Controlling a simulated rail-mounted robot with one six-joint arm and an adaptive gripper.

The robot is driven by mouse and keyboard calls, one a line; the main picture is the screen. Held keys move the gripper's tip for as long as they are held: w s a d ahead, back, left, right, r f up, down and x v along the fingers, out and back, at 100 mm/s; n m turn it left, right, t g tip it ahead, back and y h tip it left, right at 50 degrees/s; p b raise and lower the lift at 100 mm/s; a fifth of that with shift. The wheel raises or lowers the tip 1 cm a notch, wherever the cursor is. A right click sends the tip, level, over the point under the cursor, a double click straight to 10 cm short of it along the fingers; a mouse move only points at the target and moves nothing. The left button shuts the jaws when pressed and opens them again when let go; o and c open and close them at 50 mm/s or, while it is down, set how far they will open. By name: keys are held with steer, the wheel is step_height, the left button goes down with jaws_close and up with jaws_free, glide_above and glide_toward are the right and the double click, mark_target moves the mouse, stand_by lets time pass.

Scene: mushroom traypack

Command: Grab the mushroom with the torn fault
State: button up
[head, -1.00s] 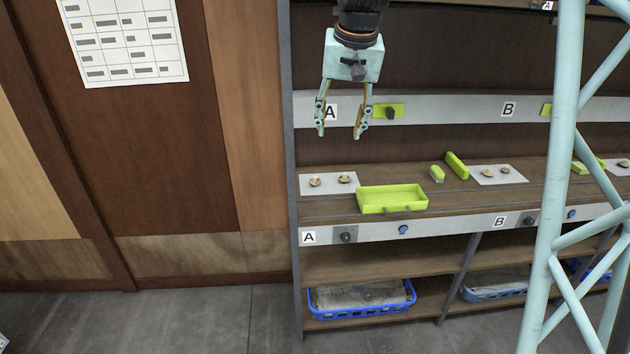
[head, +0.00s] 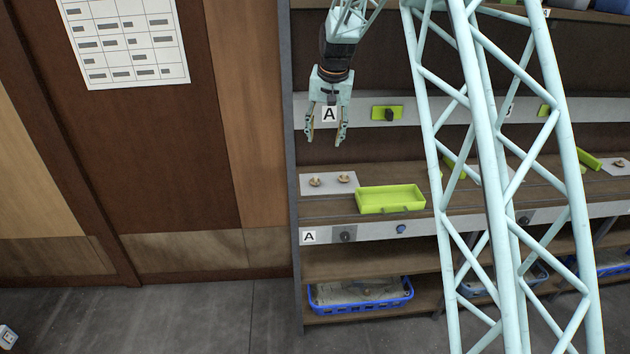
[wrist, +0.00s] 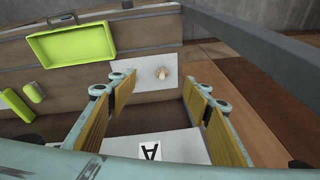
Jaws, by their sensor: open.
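Two small tan mushrooms lie apart on a pale mat (head: 329,191) at the left end of the shelf: a left one (head: 315,182) and a right one (head: 344,178). They are too small for me to tell which has the torn fault. My gripper (head: 325,142) is open and empty, pointing down above and behind the mat. In the wrist view my open fingers (wrist: 158,84) frame one mushroom (wrist: 163,73) on the mat (wrist: 150,84), beyond the fingertips. The other mushroom is not visible there.
A lime-green tray (head: 390,205) sits just right of the mat; it also shows in the wrist view (wrist: 75,45). A label rail marked A (head: 375,115) runs behind my gripper. A blue basket (head: 360,303) stands on the lower shelf. My lattice structure hides much of section B.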

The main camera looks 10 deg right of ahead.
steer(key=m+p, duration=0.1)
steer(key=p, duration=0.3)
glide_above(316, 177)
steer(key=s, duration=0.4)
step_height(316, 177, down, 14)
steer(key=shift+w+d+f, duration=0.1)
steer(key=shift+f, duration=0.3)
steer(key=shift+f, duration=0.1)
steer(key=shift+x, duration=4.2)
steer(key=shift+f, duration=0.1)
steer(key=shift+p+x, duration=0.5)
steer(key=shift+x, duration=2)
